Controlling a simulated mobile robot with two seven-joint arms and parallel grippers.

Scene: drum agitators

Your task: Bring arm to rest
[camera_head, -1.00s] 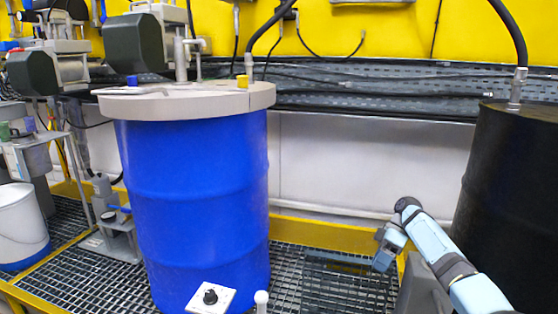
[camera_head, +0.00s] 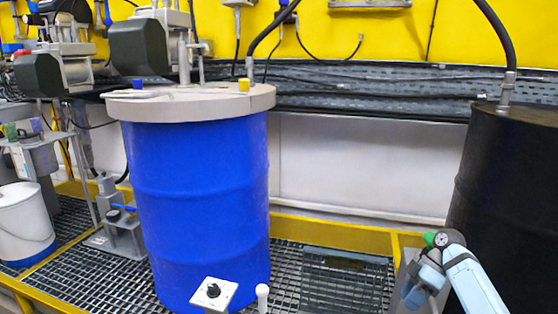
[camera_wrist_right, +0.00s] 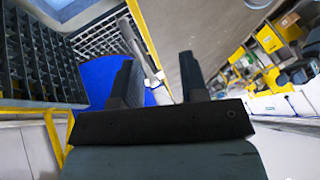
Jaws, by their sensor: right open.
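My right arm (camera_head: 468,281) comes in at the lower right, in front of the black drum (camera_head: 512,190). My right gripper (camera_head: 414,297) is low at its near end, right of the blue drum and apart from it; its fingers are hard to make out there. In the right wrist view, the two dark fingers of my right gripper (camera_wrist_right: 160,82) stand apart with nothing held between them. Part of the blue drum (camera_wrist_right: 95,78) shows behind them. My left gripper is not in view.
The blue drum (camera_head: 200,200) with a beige lid stands on the metal grating (camera_head: 340,285). A control box with a black knob (camera_head: 213,291) is in front of it. A white bucket (camera_head: 24,225) is at the left. A yellow rail (camera_head: 330,234) runs behind the drum.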

